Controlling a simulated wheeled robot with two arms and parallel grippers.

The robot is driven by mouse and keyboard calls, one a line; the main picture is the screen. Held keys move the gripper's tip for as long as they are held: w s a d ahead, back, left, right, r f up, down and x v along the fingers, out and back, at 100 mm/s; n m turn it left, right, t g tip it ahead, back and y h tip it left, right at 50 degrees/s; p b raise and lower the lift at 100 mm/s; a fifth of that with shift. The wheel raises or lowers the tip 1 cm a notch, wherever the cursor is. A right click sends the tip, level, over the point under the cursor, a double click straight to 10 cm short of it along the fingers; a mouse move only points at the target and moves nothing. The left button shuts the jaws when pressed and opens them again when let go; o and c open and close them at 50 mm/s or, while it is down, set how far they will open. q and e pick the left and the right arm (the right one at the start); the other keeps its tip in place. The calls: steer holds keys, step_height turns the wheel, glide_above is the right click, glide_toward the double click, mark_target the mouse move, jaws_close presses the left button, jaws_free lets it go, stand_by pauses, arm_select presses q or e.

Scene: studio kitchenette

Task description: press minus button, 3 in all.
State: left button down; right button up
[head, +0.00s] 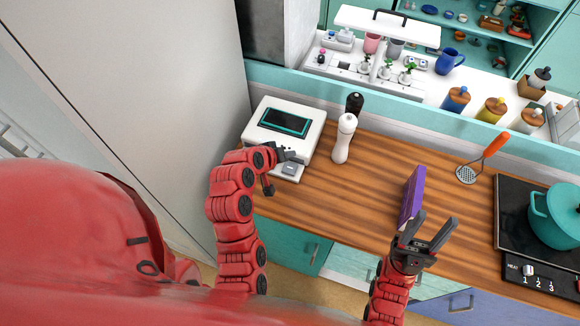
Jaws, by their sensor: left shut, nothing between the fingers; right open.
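A white device (309,133) with a dark, teal-edged screen (284,122) sits on the wooden counter at the left. A grey button (289,169) shows on its front part; I cannot read a minus mark on it. My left gripper (277,160) is shut and empty at the device's front left, beside the grey button. It hides part of the device's front, and I cannot tell whether it touches it. My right gripper (431,230) is open and empty above the counter's front edge, far right of the device.
A white shaker (344,138) and a black shaker (354,103) stand just right of the device. A purple box (412,194) stands upright behind my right gripper. A slotted spatula (467,173) and a stove with a teal pot (555,215) are at the right.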

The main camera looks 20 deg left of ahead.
stand_by(0.9)
arm_select(q)
step_height(320, 180, up, 4)
steer(key=p, duration=0.4)
steer(key=shift+f, duration=0.15)
steer(key=b, duration=0.4)
glide_toward(295, 163)
steer(key=shift+r+x, duration=0.2)
steer(key=shift+x, duration=2.1)
steer(key=shift+w+d, duration=0.1)
steer(key=shift+d, duration=0.05)
steer(key=shift+f+b, duration=0.4)
steer(key=shift+b, duration=0.1)
